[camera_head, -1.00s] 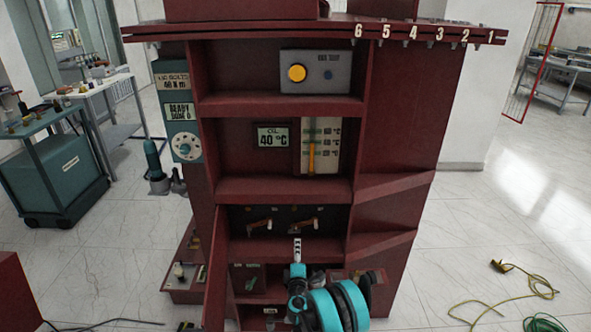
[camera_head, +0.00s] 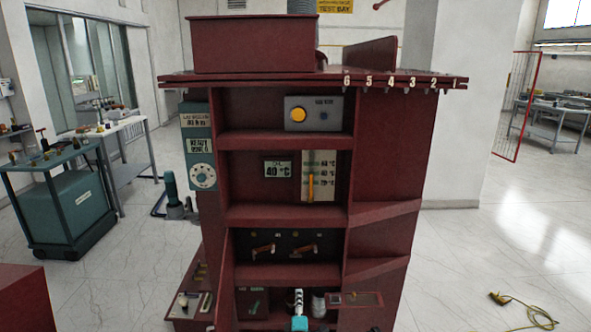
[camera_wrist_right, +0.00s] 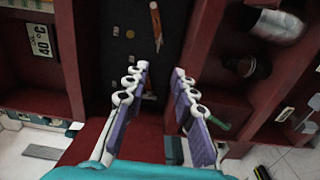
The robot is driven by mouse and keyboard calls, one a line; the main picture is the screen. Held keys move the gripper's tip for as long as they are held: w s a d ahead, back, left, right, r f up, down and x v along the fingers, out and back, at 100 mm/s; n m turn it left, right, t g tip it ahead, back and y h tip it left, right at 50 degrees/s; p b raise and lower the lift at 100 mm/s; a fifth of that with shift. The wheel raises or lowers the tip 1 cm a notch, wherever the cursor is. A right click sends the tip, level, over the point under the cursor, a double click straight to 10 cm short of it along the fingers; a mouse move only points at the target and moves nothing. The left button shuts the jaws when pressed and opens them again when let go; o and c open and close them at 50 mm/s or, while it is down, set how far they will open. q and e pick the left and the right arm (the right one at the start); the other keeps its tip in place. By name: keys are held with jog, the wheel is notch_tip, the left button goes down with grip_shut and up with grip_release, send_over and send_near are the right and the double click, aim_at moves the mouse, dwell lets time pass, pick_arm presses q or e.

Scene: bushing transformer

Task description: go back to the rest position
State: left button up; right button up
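My right gripper (camera_head: 299,297) shows low in the head view, in front of the lower part of the dark red cabinet (camera_head: 392,150). In the right wrist view its two fingers (camera_wrist_right: 160,88) are spread apart with nothing between them. A dark panel with an orange-handled lever (camera_wrist_right: 156,24) shows beyond the fingertips. In the head view, two such levers (camera_head: 264,249) (camera_head: 303,249) sit side by side on the cabinet's lower shelf. My left gripper is not in view.
The cabinet's open door (camera_head: 225,280) stands just left of my right gripper. A teal cart (camera_head: 65,205) and a bench (camera_head: 122,130) stand at the left. A yellow cable (camera_head: 535,315) lies on the right floor. Open floor (camera_head: 480,250) shows right of the cabinet.

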jog(key=s+d+r+m+g+h, duration=0.1)
jog(key=d+r+m+g+h, duration=0.15)
jog(key=d+r+m, duration=0.6)
jog(key=s+d+r+m+g+h, duration=0.2)
jog(key=s+d+r+g, duration=0.1)
jog(key=s+d+r, duration=0.65)
jog(key=s+d+r+m+g+y, duration=0.1)
jog(key=s+r+m, duration=0.1)
jog(key=s, duration=0.6)
jog(key=s+d+r+m+g, duration=0.1)
jog(key=s+r+m+g, duration=0.1)
jog(key=s, duration=0.5)
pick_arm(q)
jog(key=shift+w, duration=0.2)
pick_arm(e)
jog(key=s+a+f+m+g+y, duration=0.1)
jog(key=s+f, duration=0.1)
jog(key=s, duration=0.7)
jog(key=s+a+f+m+g+y, duration=0.1)
jog(key=s+a+f+m+y, duration=0.1)
jog(key=s, duration=0.7)
jog(key=shift+a+f, duration=0.2)
jog(key=shift+f, duration=0.45)
jog(key=shift+y, duration=0.25)
